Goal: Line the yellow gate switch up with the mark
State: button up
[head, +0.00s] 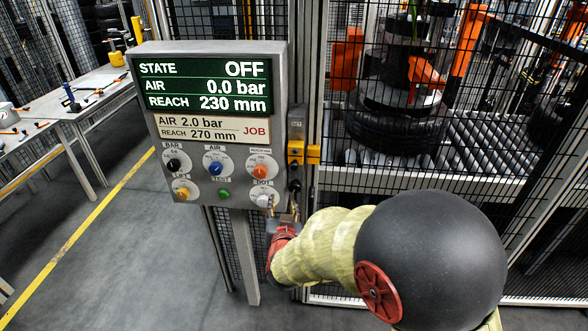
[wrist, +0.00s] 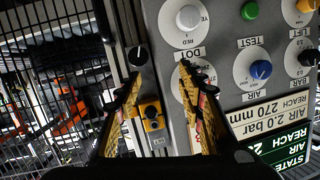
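The yellow gate switch (head: 296,152) sits on a narrow grey box on the post right of the control panel (head: 220,125). A second yellow piece (head: 314,155) is beside it, towards the gate. In the wrist view the yellow switch (wrist: 152,112) shows between my fingers, farther off. A black knob (wrist: 138,56) with a white line is on the same post; in the head view the knob (head: 295,186) is below the switch. I cannot make out a mark for the switch. My gripper (wrist: 160,76) is open and empty; in the head view it (head: 283,220) is below the panel's lower right corner.
The panel reads OFF, 0.0 bar, 230 mm; its job card (head: 212,129) reads 2.0 bar, 270 mm. Several knobs and a green button (head: 224,193) are close by. A mesh fence (head: 440,60) encloses tyres (head: 395,125) on rollers. A workbench (head: 95,95) stands left.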

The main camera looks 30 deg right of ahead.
aim_at(294, 168)
jog(key=d+r+m+t+h, duration=0.1)
jog(key=d+r+t+h, duration=0.15)
jog(key=r, duration=0.45)
jog(key=shift+g, duration=0.35)
jog(key=x, duration=0.4)
jog(key=b+x, duration=0.1)
jog(key=x, duration=0.2)
jog(key=shift+w+d+r, duration=0.15)
jog(key=shift+d, duration=0.45)
jog(key=shift+c, duration=1.1)
jog(key=c, duration=0.8)
